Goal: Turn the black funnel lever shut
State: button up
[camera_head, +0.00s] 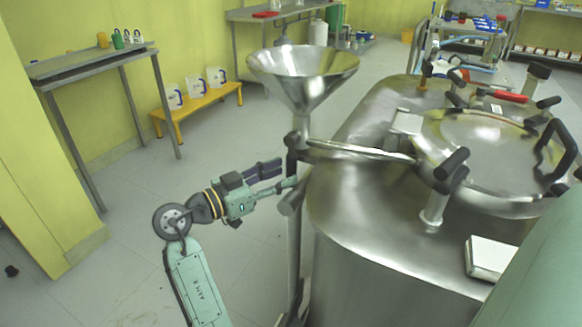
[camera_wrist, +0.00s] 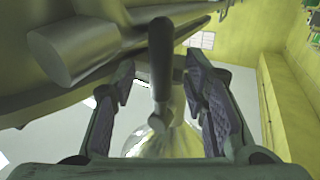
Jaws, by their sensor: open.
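The steel funnel (camera_head: 303,75) stands on a thin upright pipe beside the big steel reactor. The black funnel lever (camera_head: 291,158) hangs at the valve just under the funnel. In the wrist view the lever (camera_wrist: 160,55) is a dark rounded bar, running lengthwise between my two fingers with a visible gap on each side. My gripper (camera_head: 284,173) is open, just left of the pipe and close to the lever's lower end. In the wrist view my gripper (camera_wrist: 160,80) shows no finger touching the lever. The depth between lever and fingertips is hard to tell.
The steel reactor (camera_head: 360,230) with its lid and clamps fills the right side. A steel arm (camera_head: 355,151) joins the funnel pipe to it. A side table (camera_head: 85,62) and a yellow bench (camera_head: 200,103) stand at the left. The floor left of the pipe is clear.

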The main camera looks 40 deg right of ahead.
aim_at(287, 172)
jog(key=shift+s+d, duration=0.1)
jog(key=shift+d, duration=1.75)
jog(key=shift+c, duration=0.5)
grip_shut()
